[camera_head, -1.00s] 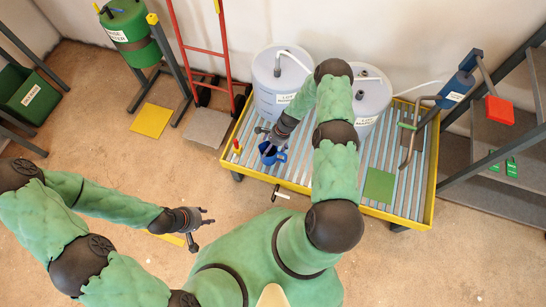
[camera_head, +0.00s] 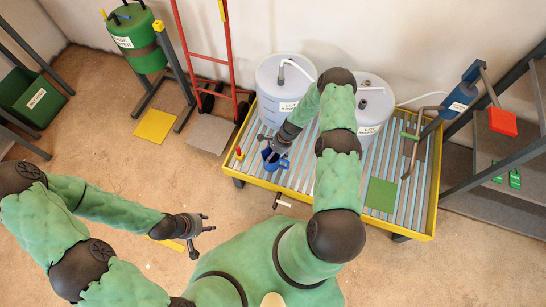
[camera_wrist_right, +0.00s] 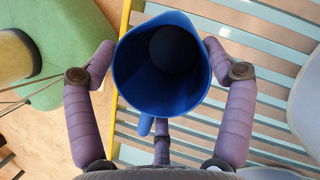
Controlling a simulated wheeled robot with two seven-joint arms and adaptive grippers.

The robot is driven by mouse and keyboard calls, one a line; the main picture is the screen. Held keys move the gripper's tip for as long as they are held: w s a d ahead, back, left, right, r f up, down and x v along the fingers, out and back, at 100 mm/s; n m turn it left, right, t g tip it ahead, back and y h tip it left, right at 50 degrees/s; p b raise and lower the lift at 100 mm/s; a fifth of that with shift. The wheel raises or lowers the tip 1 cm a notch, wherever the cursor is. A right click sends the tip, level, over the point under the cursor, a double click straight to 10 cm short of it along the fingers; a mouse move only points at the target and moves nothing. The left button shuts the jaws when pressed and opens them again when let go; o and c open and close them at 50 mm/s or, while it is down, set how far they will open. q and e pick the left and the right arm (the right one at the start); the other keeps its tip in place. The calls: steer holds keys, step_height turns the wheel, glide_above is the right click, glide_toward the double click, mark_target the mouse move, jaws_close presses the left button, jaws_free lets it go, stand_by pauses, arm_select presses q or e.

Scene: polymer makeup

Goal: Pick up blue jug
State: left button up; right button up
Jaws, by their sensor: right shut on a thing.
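The blue jug (camera_head: 276,161) is at the left end of the yellow-rimmed slatted tray (camera_head: 338,213) in the head view. In the right wrist view the open-topped jug (camera_wrist_right: 140,93) fills the space between the fingers, its dark inside facing the camera. My right gripper (camera_wrist_right: 160,55) is shut on the jug, with a finger on either side of it. I cannot tell whether the jug touches the slats. My left gripper (camera_head: 208,224) is open and empty over the floor, left of the tray.
Two pale drums (camera_head: 284,88) stand at the tray's back, partly behind my right arm. A green mat (camera_head: 381,195) and a blue hand pump (camera_head: 462,97) are to the right. A red hand truck (camera_head: 232,60) stands behind left. Floor left of the tray is mostly clear.

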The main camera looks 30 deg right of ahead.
steer(key=s+a+r+p, duration=0.1)
steer(key=s+r+p, duration=0.2)
steer(key=s+r, duration=0.9)
steer(key=shift+s+r+p, duration=0.15)
steer(key=shift+s+p, duration=0.15)
steer(key=shift+s, duration=0.65)
